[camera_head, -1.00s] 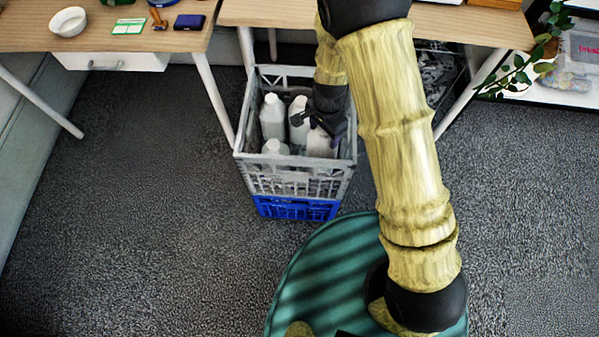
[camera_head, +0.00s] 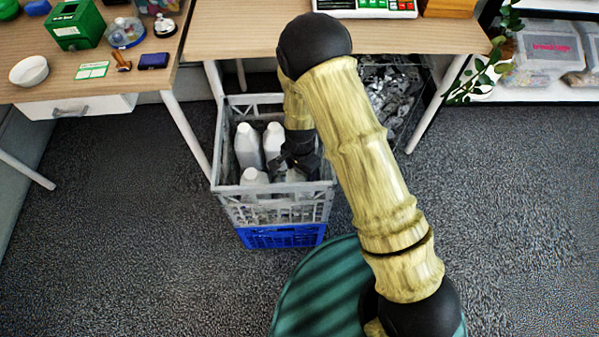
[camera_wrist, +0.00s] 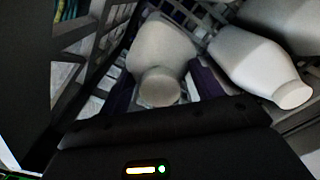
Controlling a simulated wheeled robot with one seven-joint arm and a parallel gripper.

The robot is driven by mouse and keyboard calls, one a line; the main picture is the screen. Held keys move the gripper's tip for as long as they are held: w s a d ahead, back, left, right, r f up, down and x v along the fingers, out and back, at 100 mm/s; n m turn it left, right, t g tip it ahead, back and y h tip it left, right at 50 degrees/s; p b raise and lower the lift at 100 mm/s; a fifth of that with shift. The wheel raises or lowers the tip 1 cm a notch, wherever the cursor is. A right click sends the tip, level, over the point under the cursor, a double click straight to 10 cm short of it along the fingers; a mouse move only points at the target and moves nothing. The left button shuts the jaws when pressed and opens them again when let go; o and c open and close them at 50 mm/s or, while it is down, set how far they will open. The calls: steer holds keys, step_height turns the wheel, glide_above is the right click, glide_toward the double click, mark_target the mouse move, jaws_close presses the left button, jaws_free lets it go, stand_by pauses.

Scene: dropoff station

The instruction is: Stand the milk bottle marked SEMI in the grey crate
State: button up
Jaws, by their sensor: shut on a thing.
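The grey crate (camera_head: 275,211) stands on the floor on top of a blue crate, in front of the desks. Several white milk bottles (camera_head: 247,146) stand inside it, mostly in its left part. My gripper (camera_head: 300,160) reaches down into the right part of the crate. In the wrist view my gripper (camera_wrist: 163,88) is shut on a white bottle (camera_wrist: 162,50), one finger on each side. The bottle is inside the crate; whether its base rests on the crate floor is hidden. No SEMI marking is readable.
The blue crate (camera_head: 282,236) is under the grey one. Desk legs (camera_head: 187,135) stand close by. A wire basket (camera_head: 393,95) sits under the right desk. The carpet to the left is clear.

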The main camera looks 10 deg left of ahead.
steer(key=shift+f, duration=0.85)
steer(key=shift+r, duration=0.1)
steer(key=o, duration=1.7)
steer(key=shift+w, duration=0.1)
steer(key=shift+o, duration=0.2)
steer(key=shift+s, duration=0.2)
steer(key=shift+w+r, duration=0.1)
steer(key=shift+r, duration=0.2)
step_height(320, 180, up, 11)
steer(key=p, duration=0.2)
steer(key=shift+p, duration=0.3)
steer(key=shift+r, duration=0.2)
